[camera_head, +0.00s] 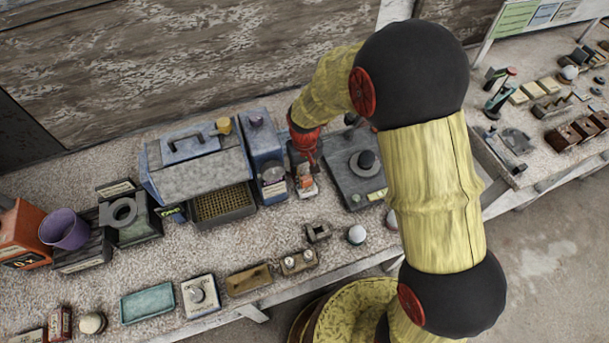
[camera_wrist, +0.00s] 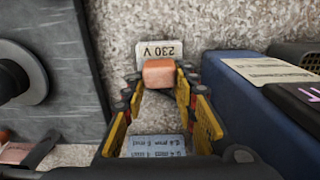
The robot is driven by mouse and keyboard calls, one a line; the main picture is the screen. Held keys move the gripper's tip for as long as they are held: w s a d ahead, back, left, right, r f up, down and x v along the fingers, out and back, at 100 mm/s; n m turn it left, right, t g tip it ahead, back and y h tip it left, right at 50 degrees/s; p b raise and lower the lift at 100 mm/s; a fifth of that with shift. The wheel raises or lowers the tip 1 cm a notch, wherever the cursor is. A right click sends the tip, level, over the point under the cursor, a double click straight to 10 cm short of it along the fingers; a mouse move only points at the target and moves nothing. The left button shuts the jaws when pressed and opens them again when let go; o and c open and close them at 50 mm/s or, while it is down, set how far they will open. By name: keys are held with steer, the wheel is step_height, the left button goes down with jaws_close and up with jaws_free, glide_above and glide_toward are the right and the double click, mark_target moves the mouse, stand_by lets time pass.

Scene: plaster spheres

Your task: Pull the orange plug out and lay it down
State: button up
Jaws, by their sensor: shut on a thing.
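The orange plug (camera_wrist: 158,74) is a small rounded block between the fingertips of my gripper (camera_wrist: 159,80) in the wrist view. The fingers touch it on both sides, shut on it. A pale plate marked 230 V (camera_wrist: 160,49) shows just beyond the plug. Whether the plug is still seated in a socket or clear of it cannot be told. In the head view my gripper (camera_head: 303,172) points down at the bench, between the blue box and the dark plate; the arm and fingers hide most of the plug there.
A tall blue box (camera_head: 262,150) stands close left of my gripper. A dark plate with a round knob (camera_head: 364,162) lies close right. A grey-blue lidded case (camera_head: 197,165) stands farther left. Small items line the bench front, with bare speckled bench (camera_head: 235,245) between.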

jaws_close()
steer(key=shift+r, duration=0.2)
steer(key=shift+r+p, duration=1.8)
steer(key=shift+r, duration=0.5)
